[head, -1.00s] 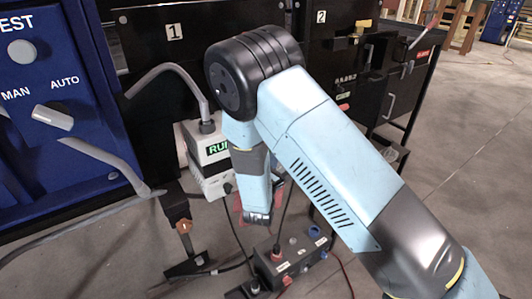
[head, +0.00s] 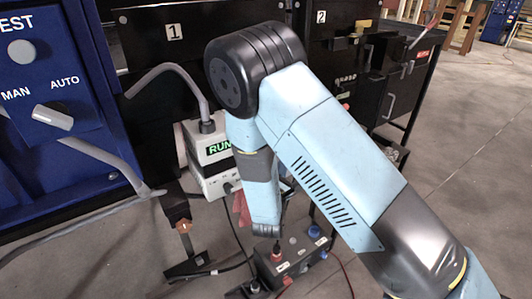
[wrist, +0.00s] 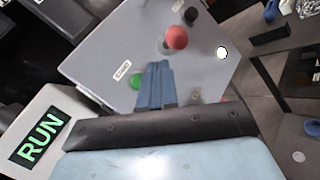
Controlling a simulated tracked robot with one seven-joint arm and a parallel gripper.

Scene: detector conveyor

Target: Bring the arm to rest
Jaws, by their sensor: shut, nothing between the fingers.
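My gripper (wrist: 158,85) shows in the wrist view as blue fingers closed together with nothing between them. It appears in front of a grey panel (wrist: 105,62) with a red knob (wrist: 176,38), a green button (wrist: 137,82), a dark knob and a white button. I cannot tell the distance between fingers and panel. In the head view my arm is folded at the elbow, with its forearm hanging down; the fingertips are hidden there.
A box with a green RUN display (head: 218,147) stands just left of my forearm and also shows in the wrist view (wrist: 40,140). A dark control box (head: 290,262) sits low below. A blue cabinet (head: 55,110) is at left. Open floor lies at right.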

